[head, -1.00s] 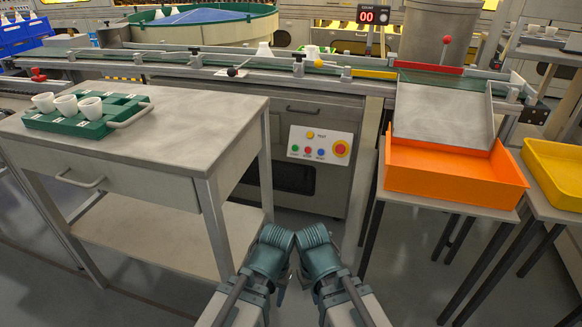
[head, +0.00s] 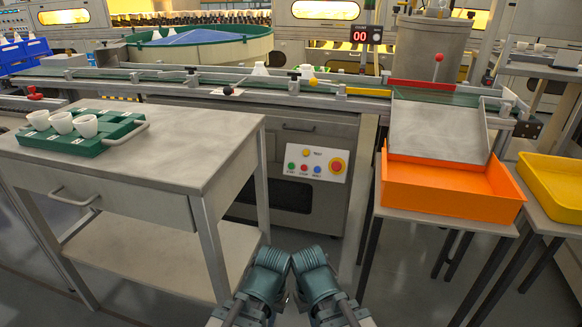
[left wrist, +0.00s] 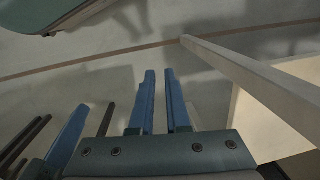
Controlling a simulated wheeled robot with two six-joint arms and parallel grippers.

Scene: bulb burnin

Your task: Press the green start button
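The green start button (head: 291,167) is the leftmost of a row of small buttons on a white control panel (head: 325,155) on the front of the machine, below the conveyor. A red button (head: 304,168) and a blue button (head: 317,169) sit beside it. My left gripper (head: 269,272) and right gripper (head: 313,272) are side by side at the bottom, lower in the picture than the panel and apart from it. In the left wrist view, my left gripper's blue fingers (left wrist: 160,85) show a narrow empty gap. The right gripper's finger opening is hidden in the head view.
A grey table (head: 150,150) with a green tray (head: 90,146) of white cups stands left. An orange bin (head: 450,188) and a yellow bin (head: 556,182) stand right. A large red knob (head: 337,166) is on the panel's right. Floor between the tables is clear.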

